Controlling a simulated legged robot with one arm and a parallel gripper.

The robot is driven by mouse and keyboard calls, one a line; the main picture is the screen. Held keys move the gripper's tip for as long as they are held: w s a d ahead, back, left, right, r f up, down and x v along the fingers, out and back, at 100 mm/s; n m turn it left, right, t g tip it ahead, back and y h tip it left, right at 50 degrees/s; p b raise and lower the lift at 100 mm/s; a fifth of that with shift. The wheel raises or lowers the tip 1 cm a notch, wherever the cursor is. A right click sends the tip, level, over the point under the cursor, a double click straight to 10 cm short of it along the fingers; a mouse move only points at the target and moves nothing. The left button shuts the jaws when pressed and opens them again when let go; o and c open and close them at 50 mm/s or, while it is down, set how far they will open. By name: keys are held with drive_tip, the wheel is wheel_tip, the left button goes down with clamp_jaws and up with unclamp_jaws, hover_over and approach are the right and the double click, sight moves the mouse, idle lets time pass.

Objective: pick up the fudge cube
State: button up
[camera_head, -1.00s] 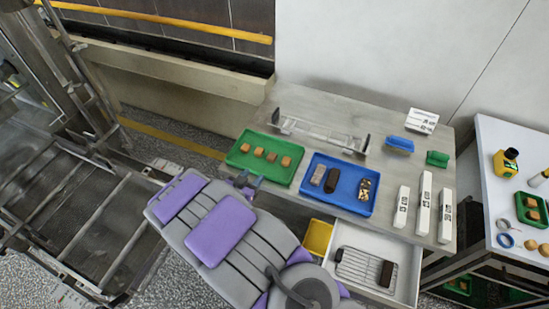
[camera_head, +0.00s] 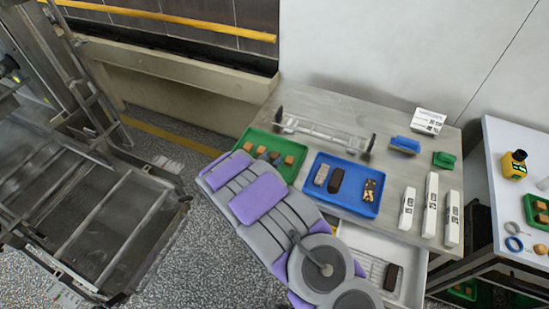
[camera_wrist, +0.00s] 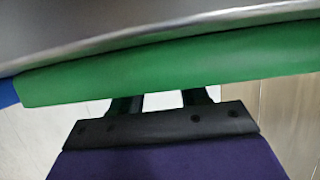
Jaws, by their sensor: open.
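Small brown cubes sit in the green tray (camera_head: 291,178) on the steel table; one (camera_head: 250,148) shows at its left and one (camera_head: 289,160) at its right. I cannot tell which is the fudge cube. My gripper (camera_head: 268,154) has its two dark fingers apart, over the middle of the row, and hides what lies there. In the wrist view the fingers (camera_wrist: 162,101) stand apart, with their tips hidden by a green band (camera_wrist: 170,75), probably the tray wall. No cube shows in that view.
A blue tray (camera_head: 349,204) with dark bars and a patterned piece lies just right of the green tray. A clear rack (camera_head: 325,132) stands behind. White boxes (camera_head: 431,205) stand at right. An open drawer (camera_head: 410,270) sticks out in front.

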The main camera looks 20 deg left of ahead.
drive_tip(key=shift+x, duration=0.95)
drive_tip(key=c, duration=0.5)
